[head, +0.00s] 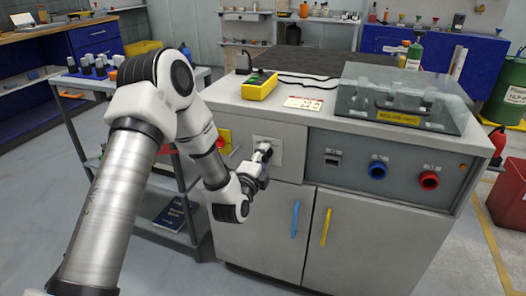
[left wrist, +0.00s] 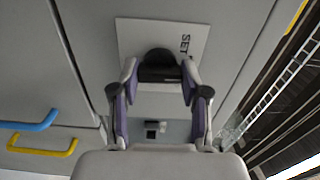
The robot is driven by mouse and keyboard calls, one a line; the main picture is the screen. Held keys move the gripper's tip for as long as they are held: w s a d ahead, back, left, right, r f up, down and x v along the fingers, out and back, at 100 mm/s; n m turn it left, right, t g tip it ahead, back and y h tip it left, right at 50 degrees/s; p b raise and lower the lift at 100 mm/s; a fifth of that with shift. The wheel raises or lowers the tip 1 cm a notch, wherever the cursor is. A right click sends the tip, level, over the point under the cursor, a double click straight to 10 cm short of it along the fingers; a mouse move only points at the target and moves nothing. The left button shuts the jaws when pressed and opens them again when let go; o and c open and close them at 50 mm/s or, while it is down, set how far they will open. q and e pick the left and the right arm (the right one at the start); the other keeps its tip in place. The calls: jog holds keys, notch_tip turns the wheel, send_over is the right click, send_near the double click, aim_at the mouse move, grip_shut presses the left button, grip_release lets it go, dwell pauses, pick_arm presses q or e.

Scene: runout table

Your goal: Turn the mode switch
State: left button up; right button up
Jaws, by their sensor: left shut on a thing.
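The mode switch is a black knob (left wrist: 160,58) on a pale square plate (left wrist: 134,32) marked "SET" in the left wrist view. In the head view the plate (head: 276,145) is on the left part of the cabinet front, with the knob mostly hidden by my gripper. My left gripper (head: 264,152) reaches the plate, and its fingers are closed on the knob, one on each side, in the left wrist view (left wrist: 159,76). My right gripper is not in view.
The grey cabinet (head: 262,242) has a blue handle (head: 295,219), a yellow handle (head: 326,227), a blue round fitting (head: 378,170) and a red one (head: 429,180). A yellow box (head: 260,87) and a clear cover (head: 400,95) are on top. A cart (head: 90,135) stands left.

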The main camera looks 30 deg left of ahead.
pick_arm(q)
jog(key=shift+m, duration=0.3)
jog(key=o, duration=1.1)
jog(key=shift+o, duration=0.2)
jog(key=v, duration=1.2)
